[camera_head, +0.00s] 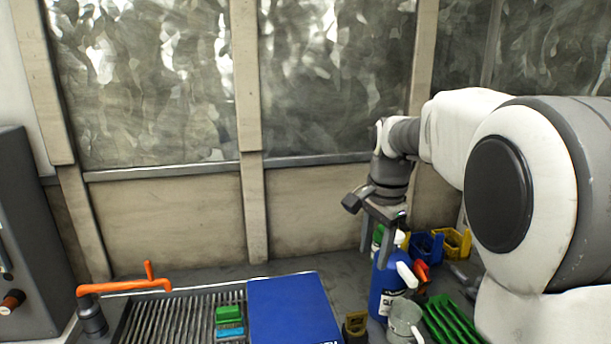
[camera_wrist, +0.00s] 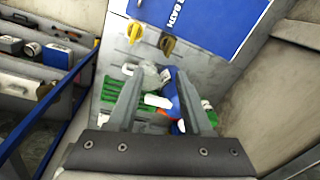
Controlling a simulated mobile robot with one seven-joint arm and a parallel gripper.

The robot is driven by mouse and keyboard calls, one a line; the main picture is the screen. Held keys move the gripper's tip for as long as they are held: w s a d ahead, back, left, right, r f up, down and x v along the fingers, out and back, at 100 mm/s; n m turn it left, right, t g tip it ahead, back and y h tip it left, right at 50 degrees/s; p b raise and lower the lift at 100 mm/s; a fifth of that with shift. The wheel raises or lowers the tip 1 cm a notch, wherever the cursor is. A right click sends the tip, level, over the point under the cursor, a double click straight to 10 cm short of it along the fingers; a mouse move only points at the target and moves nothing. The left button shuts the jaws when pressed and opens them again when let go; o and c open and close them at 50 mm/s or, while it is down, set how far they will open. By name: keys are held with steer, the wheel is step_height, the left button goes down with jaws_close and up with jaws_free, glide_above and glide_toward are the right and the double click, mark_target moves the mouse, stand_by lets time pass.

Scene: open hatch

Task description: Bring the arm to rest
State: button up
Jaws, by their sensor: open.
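My gripper (camera_head: 377,238) hangs from my bent arm on the right of the head view, fingers pointing down. It is open, and I see nothing held between its fingers. In the head view the fingers are over or just behind a blue bottle (camera_head: 384,291) with a white top; I cannot tell the exact gap. In the wrist view the two fingers of my gripper (camera_wrist: 160,97) stand apart, with the crowded counter beyond them. A blue panel (camera_head: 291,308) lies beside the grate; it also shows with white lettering in the wrist view (camera_wrist: 215,22).
A ribbed grate (camera_head: 180,318) with a green block (camera_head: 228,314) and an orange tap (camera_head: 125,286) are left. Windows and a wall stand behind.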

steer(key=s+n+t, duration=0.4)
steer(key=s+n, duration=0.8)
steer(key=s, duration=1.2)
steer(key=shift+s+a+r, duration=0.2)
steer(key=shift+s+r, duration=0.05)
steer(key=shift+s, duration=0.05)
